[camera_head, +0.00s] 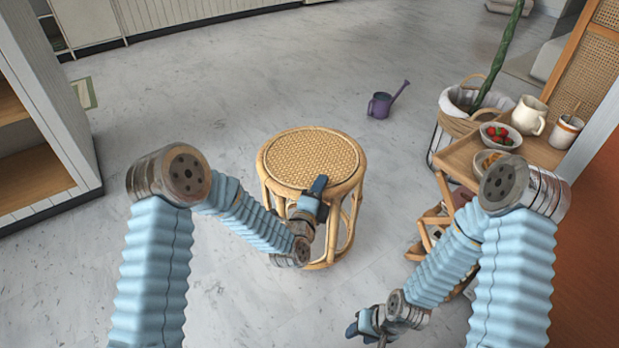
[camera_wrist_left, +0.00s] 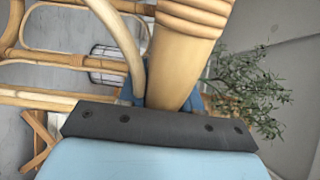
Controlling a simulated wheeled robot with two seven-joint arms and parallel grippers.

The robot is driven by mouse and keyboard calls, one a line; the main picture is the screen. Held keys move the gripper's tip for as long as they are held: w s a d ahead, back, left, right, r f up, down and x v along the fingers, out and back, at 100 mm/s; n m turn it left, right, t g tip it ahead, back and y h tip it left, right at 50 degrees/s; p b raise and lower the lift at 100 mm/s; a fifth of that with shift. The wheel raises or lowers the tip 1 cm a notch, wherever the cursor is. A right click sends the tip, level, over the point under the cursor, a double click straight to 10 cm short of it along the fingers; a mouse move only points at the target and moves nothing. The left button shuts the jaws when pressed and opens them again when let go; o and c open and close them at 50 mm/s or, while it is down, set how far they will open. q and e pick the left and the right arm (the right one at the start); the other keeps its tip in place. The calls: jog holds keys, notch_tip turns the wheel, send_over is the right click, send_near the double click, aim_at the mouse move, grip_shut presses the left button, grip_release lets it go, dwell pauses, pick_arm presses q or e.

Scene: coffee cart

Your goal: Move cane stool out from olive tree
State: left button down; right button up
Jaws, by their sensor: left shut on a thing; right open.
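The cane stool (camera_head: 312,160) stands upright on the floor in the middle of the head view, with a round woven seat and bent cane legs. My left gripper (camera_head: 318,190) is at the near right edge of the stool, just under the seat rim. It is shut on a cane leg of the stool (camera_wrist_left: 182,55), which fills the middle of the left wrist view. The olive tree (camera_head: 503,48) stands in a lined basket at the upper right, apart from the stool. Its leaves show in the left wrist view (camera_wrist_left: 250,85). My right gripper (camera_head: 362,328) is open and empty, low over the floor.
A wooden cart (camera_head: 455,160) with bowls (camera_head: 500,137), a pitcher (camera_head: 528,116) and a cup (camera_head: 566,131) is at right. A shelf (camera_head: 45,190) stands at left. Floor left of the stool is clear.

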pick_arm(q)
jog(key=shift+s+d+f, duration=0.1)
jog(key=shift+d+f, duration=0.1)
jog(key=shift+d, duration=0.15)
jog(key=shift+s+d+f+b, duration=0.15)
jog(key=shift+f+b, duration=0.2)
jog(key=shift+f, duration=1.4)
jog(key=c, duration=0.8)
grip_release()
jog(key=shift+f, duration=0.25)
